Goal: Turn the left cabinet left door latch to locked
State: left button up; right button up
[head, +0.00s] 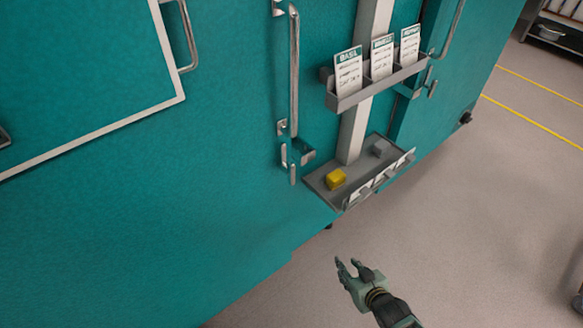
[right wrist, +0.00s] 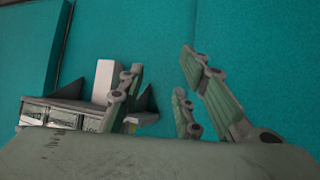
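A teal cabinet front (head: 220,150) fills the left and middle of the head view. A long upright metal handle (head: 294,70) is on it, left of the white post. A small metal latch (head: 291,165) sits just below this handle, with its lever hanging roughly upright; I cannot tell whether it is locked. My right gripper (head: 347,264) is open and empty, below and to the right of the latch and clear of the cabinet. In the right wrist view its fingers (right wrist: 157,95) are spread before the teal surface. My left gripper is not in view.
A card rack (head: 346,101) and a grey tray (head: 320,184) with a yellow block (head: 336,178) and a grey block (head: 379,148) jut out beside the latch. Another handle (head: 451,28) and latch (head: 431,88) are further right.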

jog(key=w+a+r+n+t+y, duration=0.1)
jog(key=w+a+r+y, duration=0.2)
jog(key=r, duration=0.5)
jog(key=w+a+r+n+t, duration=0.15)
jog(key=w+a+r, duration=0.25)
jog(key=r, duration=0.5)
jog(key=t+y, duration=0.1)
jog(key=y, duration=0.3)
send_near(294, 173)
jog(key=x, duration=0.3)
jog(key=shift+w+a+n+p, duration=0.35)
jog(key=shift+w+n+p, duration=0.05)
jog(key=shift+w+n, duration=0.1)
jog(key=x, duration=0.6)
jog(key=shift+w+a, duration=0.3)
jog(key=shift+c, duration=0.3)
grip_shut()
